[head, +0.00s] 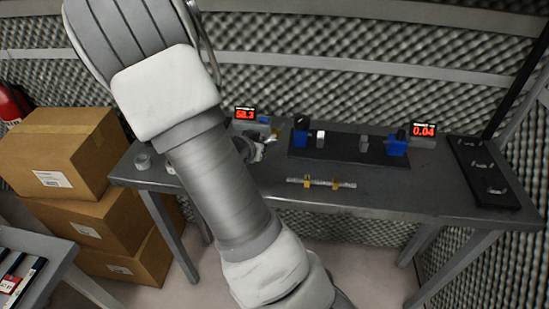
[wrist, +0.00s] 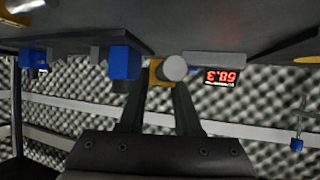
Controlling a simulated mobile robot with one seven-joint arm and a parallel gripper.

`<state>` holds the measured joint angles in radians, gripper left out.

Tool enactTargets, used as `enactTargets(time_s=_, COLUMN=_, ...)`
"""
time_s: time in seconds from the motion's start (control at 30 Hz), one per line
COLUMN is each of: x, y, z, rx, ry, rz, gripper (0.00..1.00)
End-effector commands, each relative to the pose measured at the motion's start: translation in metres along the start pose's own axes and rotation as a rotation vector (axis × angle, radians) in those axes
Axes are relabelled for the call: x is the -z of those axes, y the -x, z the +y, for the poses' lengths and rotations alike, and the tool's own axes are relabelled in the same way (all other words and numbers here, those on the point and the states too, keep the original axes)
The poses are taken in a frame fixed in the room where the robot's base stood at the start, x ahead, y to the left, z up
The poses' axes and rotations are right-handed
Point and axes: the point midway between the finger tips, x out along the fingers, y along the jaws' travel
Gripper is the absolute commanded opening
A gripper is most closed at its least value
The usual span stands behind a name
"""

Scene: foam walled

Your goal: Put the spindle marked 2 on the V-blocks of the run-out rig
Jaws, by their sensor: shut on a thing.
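My gripper (head: 262,143) is low over the left part of the grey table, left of the run-out rig's black base (head: 340,157). In the wrist view my gripper (wrist: 158,88) is shut on a spindle, seen end-on as a grey round end with a gold band (wrist: 174,68). Its mark cannot be read. The rig has two pale V-blocks, left (head: 320,138) and right (head: 363,143), with blue units beside them; they look empty. Another spindle (head: 320,183) with gold bands lies on the table in front of the base.
A red readout (head: 246,114) stands behind my gripper, another (head: 424,130) at the rig's right. A black tray (head: 480,165) with several small holders is at the right end. A grey round object (head: 142,161) sits at the left edge. Cardboard boxes (head: 65,160) stand left.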

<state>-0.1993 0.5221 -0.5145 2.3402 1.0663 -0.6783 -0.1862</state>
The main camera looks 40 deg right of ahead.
Motion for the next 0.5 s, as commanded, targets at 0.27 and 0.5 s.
enactTargets(time_s=0.27, x=-0.025, y=-0.015, z=0.0, rx=-0.001, ry=0.002, rz=0.002, gripper=0.0)
enactTargets(time_s=0.5, x=-0.038, y=-0.021, z=-0.001, rx=0.002, ry=-0.001, rz=0.002, gripper=0.0)
